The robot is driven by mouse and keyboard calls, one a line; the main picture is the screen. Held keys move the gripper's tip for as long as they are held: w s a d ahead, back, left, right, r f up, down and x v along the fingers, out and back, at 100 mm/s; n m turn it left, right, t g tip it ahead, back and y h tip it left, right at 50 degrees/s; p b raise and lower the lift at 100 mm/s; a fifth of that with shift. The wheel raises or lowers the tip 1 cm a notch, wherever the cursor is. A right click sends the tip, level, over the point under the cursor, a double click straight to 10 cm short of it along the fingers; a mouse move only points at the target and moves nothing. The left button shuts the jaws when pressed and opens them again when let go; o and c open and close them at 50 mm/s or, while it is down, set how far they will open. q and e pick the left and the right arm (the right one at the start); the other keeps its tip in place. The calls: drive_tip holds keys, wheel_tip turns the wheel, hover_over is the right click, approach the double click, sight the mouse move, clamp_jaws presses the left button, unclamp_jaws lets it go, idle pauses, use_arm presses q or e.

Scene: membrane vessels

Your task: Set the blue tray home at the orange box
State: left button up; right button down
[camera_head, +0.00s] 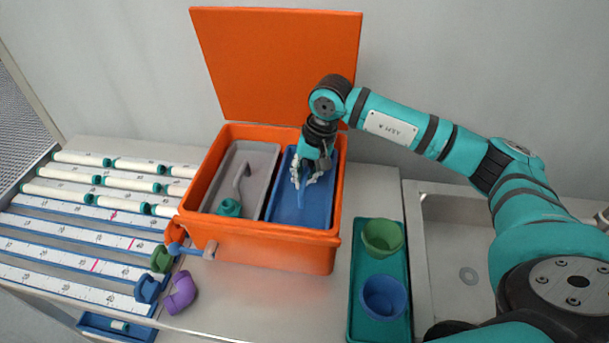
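The orange box (265,252) stands open on the bench with its lid (280,65) tilted up behind it. The blue tray (318,212) lies inside the right half of the box, beside a grey tray (263,160) in the left half. A blue handle (301,203) rises from the blue tray. My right gripper (302,183) reaches down into the box at this handle, its fingers over the tray. Whether the fingers are closed on the handle is too small to tell. My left gripper is not in view.
A teal piece (229,208) sits in the grey tray. A teal holder (379,328) with green (382,238) and blue (383,297) cups stands right of the box, before a sink (460,245). White tubes (125,184), rulers (75,266) and a purple piece (180,293) lie left.

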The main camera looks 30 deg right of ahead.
sight(316, 190)
drive_tip(key=shift+f+b, duration=0.2)
drive_tip(key=shift+b, duration=0.3)
idle(0.4)
drive_tip(key=c, duration=1.4)
unclamp_jaws()
drive_tip(key=v, duration=1.2)
